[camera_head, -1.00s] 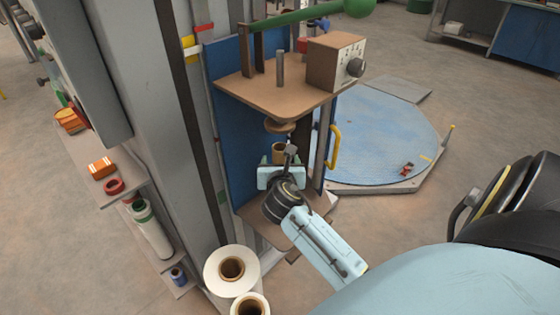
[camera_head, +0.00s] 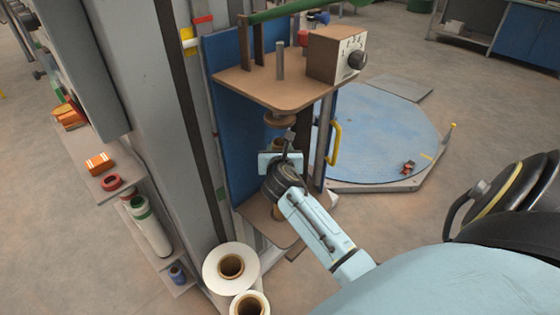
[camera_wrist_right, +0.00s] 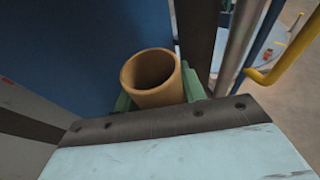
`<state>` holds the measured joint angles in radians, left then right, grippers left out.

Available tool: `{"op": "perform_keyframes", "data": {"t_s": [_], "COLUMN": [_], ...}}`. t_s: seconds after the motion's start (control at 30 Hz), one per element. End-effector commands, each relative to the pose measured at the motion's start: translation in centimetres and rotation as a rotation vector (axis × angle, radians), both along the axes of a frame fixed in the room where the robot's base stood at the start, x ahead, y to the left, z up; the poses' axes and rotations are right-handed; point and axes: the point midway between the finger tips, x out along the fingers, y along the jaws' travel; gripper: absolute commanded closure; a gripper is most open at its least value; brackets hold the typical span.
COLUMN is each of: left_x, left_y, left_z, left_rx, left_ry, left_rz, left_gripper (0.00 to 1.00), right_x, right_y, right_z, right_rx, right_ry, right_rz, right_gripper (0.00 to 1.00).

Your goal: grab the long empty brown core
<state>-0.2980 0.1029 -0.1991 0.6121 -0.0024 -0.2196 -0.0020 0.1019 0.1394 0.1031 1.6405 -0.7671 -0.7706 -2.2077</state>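The long brown core (camera_head: 278,143) is a hollow upright tube in the holder, below a round brown disc. My right gripper (camera_head: 279,160) is at the core's upper part. In the right wrist view, the core's open, empty top (camera_wrist_right: 151,73) sits between the green fingers (camera_wrist_right: 158,95), one close against each side. The fingers look shut on it; the contact itself is partly hidden. My left gripper is not in view.
A brown upper shelf (camera_head: 272,88) with a dial box (camera_head: 337,55) overhangs the core. A blue panel (camera_head: 228,120) stands behind it. A yellow handle (camera_head: 334,143) is at right. White film rolls (camera_head: 214,265) stand in front at lower left.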

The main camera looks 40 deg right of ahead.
Motion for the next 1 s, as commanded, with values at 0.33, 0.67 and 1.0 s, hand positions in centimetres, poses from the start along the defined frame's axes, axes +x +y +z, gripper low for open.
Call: {"op": "perform_keyframes", "data": {"t_s": [0.33, 0.67, 1.0], "left_x": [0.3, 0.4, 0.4], "left_y": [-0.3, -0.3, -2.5], "left_z": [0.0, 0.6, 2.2], "left_rx": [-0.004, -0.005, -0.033], "left_ry": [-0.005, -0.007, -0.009], "left_rz": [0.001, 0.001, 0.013], "left_gripper": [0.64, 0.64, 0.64], "right_x": [0.0, 0.0, -2.3], "right_y": [0.0, -0.1, 1.9], "right_z": [0.0, 1.1, 3.6], "right_rx": [-0.001, -0.004, 0.002], "right_ry": [-0.001, -0.002, 0.003], "right_rz": [0.000, -0.001, 0.002], "right_gripper": [0.97, 0.97, 0.97]}}
